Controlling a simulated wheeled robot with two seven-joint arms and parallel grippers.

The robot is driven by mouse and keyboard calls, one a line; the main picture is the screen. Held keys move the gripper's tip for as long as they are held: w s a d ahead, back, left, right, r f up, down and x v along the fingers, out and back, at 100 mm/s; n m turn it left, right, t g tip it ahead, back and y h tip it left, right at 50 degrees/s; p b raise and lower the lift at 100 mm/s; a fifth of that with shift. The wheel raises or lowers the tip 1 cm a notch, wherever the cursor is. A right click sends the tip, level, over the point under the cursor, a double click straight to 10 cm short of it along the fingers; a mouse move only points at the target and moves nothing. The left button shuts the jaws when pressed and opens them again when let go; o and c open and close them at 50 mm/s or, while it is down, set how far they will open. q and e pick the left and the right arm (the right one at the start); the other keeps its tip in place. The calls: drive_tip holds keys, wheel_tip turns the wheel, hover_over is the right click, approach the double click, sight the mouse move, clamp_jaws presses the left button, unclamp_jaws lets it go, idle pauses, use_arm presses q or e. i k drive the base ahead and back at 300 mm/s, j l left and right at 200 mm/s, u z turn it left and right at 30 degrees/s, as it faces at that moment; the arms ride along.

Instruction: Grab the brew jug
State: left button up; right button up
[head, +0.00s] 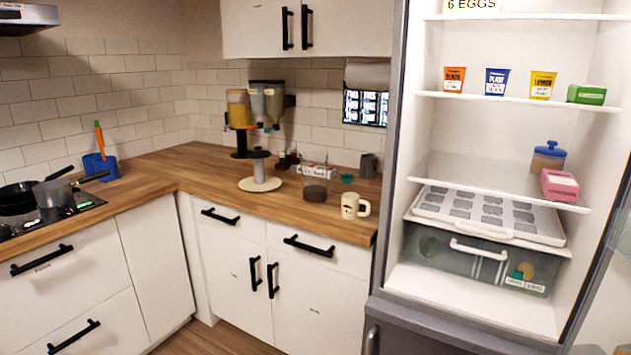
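A clear jug-like vessel (315,190) with dark contents stands upright on the wooden counter, left of a cream mug. It looks like the brew jug, though I cannot read any label on it. The cream mug (350,206) has its handle to the right and a small dark mark on its front, and it stands near the counter's front edge. Neither of my grippers shows in the head view.
Dispensers (238,112) are behind. An open fridge (398,150) borders the right; pans (52,193) sit at left.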

sight(314, 164)
drive_tip(key=i+j+z, duration=0.1)
drive_tip(key=z, duration=0.45)
drive_tip(key=i+j+z, duration=0.2)
drive_tip(key=j, duration=0.15)
drive_tip(key=i+j+z, duration=0.25)
drive_tip(key=j+z, duration=0.2)
drive_tip(key=j, duration=0.25)
drive_tip(key=i+j+z, duration=0.25)
drive_tip(key=j, duration=0.15)
drive_tip(key=k, duration=0.1)
